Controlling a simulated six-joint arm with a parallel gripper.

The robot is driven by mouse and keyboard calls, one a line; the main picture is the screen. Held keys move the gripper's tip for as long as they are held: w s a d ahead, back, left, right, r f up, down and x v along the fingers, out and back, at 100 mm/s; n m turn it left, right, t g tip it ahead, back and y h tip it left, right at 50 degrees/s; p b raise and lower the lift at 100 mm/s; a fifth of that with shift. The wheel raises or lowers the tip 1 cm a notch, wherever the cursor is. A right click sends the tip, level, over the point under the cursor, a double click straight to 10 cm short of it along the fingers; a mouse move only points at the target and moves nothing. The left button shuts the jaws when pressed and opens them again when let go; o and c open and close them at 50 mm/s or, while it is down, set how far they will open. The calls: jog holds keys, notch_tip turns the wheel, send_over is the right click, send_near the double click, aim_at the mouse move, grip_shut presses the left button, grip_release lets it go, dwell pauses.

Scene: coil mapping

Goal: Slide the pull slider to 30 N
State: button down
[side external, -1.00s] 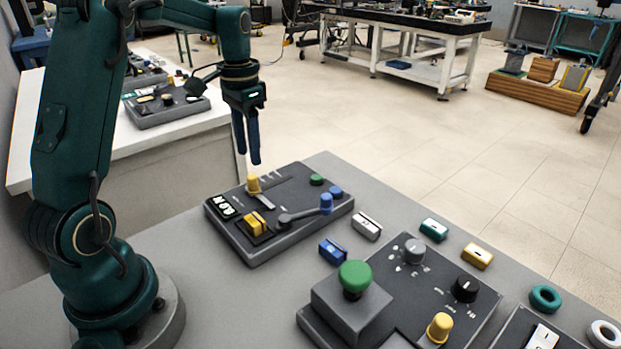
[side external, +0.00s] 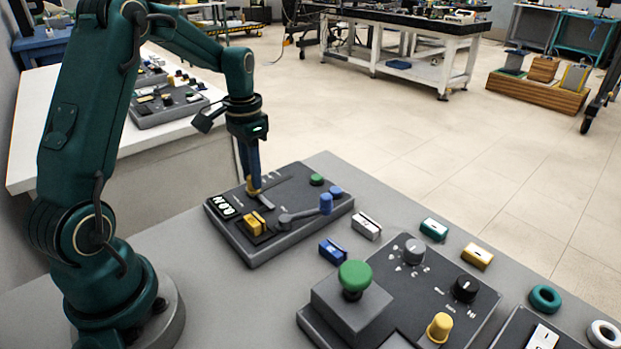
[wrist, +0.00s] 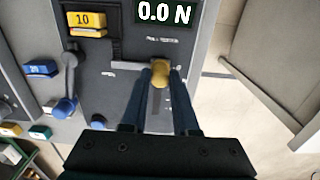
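The yellow slider knob (side external: 251,188) stands upright on the dark panel (side external: 287,243) at the table's far side. In the wrist view the knob (wrist: 160,74) sits at a pale slot (wrist: 158,118), between my fingertips. The display (wrist: 164,12) above it reads 0.0 N; it also shows on the panel in the side view (side external: 223,207). My gripper (side external: 253,180) points down at the knob, with a finger on each side (wrist: 161,78). I see no clear gap beside the knob, but whether the fingers press on it cannot be told.
A blue-knobbed lever (side external: 325,203), a yellow block marked 10 (wrist: 86,20) and green (side external: 317,180) and blue (side external: 336,192) buttons share the panel. Loose blue (side external: 333,250) and white (side external: 367,226) blocks lie beside it. A second panel with a green mushroom button (side external: 354,275) stands nearer.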

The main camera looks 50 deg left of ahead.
aim_at(278, 182)
jog(key=shift+w, duration=0.1)
dwell(0.3)
jog(key=shift+w+a+r, duration=0.1)
jog(key=shift+w, duration=2.9)
jog(key=c, duration=0.8)
grip_release()
jog(key=shift+o, duration=0.2)
notch_tip(278, 182, up, 7)
